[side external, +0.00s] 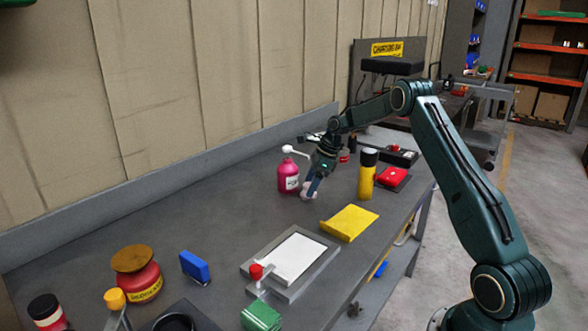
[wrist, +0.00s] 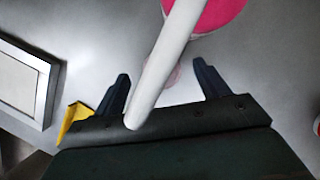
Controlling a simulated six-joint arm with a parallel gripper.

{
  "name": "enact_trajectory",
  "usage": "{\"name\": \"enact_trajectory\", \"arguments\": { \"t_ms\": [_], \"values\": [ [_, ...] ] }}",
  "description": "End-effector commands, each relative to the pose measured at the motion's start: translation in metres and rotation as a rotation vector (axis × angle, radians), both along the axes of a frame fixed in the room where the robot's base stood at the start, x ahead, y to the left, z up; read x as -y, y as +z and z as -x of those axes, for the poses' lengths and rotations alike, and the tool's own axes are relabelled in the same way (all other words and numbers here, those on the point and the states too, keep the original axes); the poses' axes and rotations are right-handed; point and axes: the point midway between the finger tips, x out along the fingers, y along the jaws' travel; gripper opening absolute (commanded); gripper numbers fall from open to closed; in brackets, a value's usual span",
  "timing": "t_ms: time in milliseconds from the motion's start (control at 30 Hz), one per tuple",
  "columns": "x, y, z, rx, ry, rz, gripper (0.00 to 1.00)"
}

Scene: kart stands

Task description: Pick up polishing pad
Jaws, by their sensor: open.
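A small pale pink round thing, which looks like the polishing pad (side external: 308,190), lies on the grey bench just right of the pink pump bottle. In the wrist view the pad (wrist: 177,74) shows between my fingers, partly hidden by the bottle's white spout. My gripper (side external: 314,186) points down at the pad, very close to it. In the wrist view my gripper (wrist: 161,74) has its two dark fingers spread apart with nothing clamped. I cannot tell whether a finger touches the pad.
The pink pump bottle (side external: 288,178) stands close beside my gripper, and its white spout (wrist: 165,60) crosses between my fingers in the wrist view.

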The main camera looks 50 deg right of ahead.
Motion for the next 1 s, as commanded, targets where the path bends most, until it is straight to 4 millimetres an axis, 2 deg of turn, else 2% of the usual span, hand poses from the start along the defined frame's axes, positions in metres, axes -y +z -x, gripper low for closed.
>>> {"name": "enact_trajectory", "arguments": {
  "t_ms": [100,233,767,1000],
  "values": [
    [-0.003,-0.013,-0.004,-0.001,0.000,0.000,0.74],
    [-0.005,-0.020,-0.007,-0.001,0.001,0.001,0.74],
    [-0.005,-0.021,-0.007,0.000,0.001,0.002,0.74],
    [-0.005,-0.021,-0.007,0.000,0.001,0.002,0.27]
  ]
}}
